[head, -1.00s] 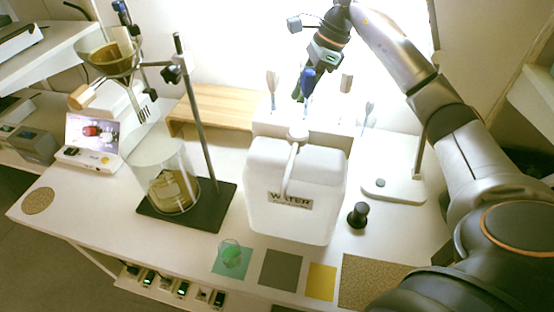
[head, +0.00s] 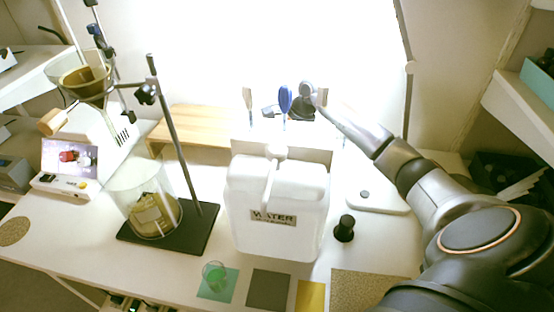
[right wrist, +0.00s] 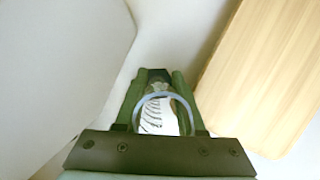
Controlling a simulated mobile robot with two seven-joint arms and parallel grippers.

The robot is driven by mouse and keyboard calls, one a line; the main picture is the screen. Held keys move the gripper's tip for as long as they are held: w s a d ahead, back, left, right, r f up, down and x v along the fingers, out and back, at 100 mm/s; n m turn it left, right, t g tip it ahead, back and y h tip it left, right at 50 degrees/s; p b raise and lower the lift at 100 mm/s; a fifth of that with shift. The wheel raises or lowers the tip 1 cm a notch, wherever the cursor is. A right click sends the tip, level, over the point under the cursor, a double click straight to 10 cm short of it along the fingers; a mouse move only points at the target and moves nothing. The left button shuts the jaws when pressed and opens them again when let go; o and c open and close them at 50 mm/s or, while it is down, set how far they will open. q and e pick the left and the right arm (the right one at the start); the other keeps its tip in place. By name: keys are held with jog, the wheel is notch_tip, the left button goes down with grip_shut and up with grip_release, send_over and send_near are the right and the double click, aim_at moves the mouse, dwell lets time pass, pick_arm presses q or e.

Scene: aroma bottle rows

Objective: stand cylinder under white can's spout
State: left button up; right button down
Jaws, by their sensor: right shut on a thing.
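The white can (head: 275,215), labelled WATER, stands upright on the white bench in the middle of the head view, with a pale curved tube on its top. My right gripper (right wrist: 158,82) is shut on a clear cylinder (right wrist: 163,122) with ring rim and graduation marks, seen from above in the right wrist view. In the head view my right gripper shows only as dark parts (head: 300,113) behind the rack, beyond the can. The cylinder is hidden there, and I cannot tell whether its base touches anything. My left gripper is out of view.
A wooden stand (head: 195,128) is behind left and also shows in the right wrist view (right wrist: 262,75). A rack (head: 310,148) with upright tools is behind the can. A glass vessel (head: 135,190) stands left, a black knob-like object (head: 344,229) right, a small beaker (head: 214,275) in front.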

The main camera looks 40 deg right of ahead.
jog(key=shift+f, duration=0.15)
jog(key=c, duration=0.5)
grip_release()
